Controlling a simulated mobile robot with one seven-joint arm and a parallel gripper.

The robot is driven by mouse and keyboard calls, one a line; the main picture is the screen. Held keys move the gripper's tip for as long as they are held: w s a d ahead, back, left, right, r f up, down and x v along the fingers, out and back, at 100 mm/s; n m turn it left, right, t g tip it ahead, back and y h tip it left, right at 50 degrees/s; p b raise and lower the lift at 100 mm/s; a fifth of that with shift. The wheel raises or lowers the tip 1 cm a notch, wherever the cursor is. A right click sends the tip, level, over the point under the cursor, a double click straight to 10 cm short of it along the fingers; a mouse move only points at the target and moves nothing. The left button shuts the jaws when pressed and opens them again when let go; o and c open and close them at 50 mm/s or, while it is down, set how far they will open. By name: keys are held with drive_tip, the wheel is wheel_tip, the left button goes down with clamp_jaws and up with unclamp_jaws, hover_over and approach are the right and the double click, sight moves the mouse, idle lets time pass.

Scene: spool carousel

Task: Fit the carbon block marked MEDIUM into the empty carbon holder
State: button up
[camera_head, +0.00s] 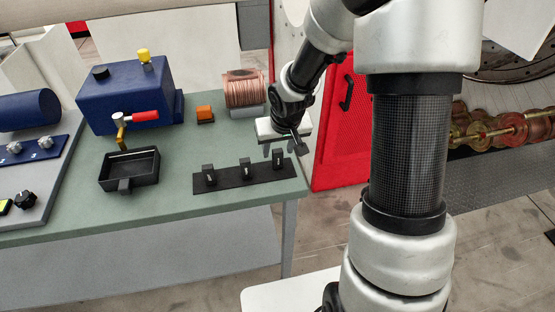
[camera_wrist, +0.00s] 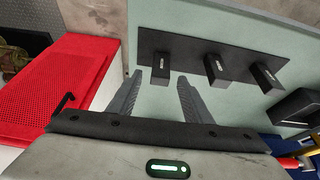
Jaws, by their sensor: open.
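Three small black carbon blocks stand upright in a row on a black strip (camera_head: 226,181) on the green table. The right-hand block (camera_head: 278,165) is the left-hand one in the wrist view (camera_wrist: 160,70). The middle block (camera_head: 245,169) also shows there (camera_wrist: 215,69), as does the left-hand block (camera_head: 209,175), at the right (camera_wrist: 268,76). Each carries a pale label too small to read for certain, so I cannot tell which is MEDIUM. My gripper (camera_head: 283,152) is open and empty, close to the right-hand block; its fingers point towards that block (camera_wrist: 160,84). I cannot make out the empty holder.
A black tray (camera_head: 130,182) lies left of the strip. A red perforated cabinet (camera_head: 341,145) is right of the table edge.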

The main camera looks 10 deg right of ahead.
drive_tip(key=shift+f, duration=0.25)
drive_tip(key=shift+r, duration=0.1)
clamp_jaws()
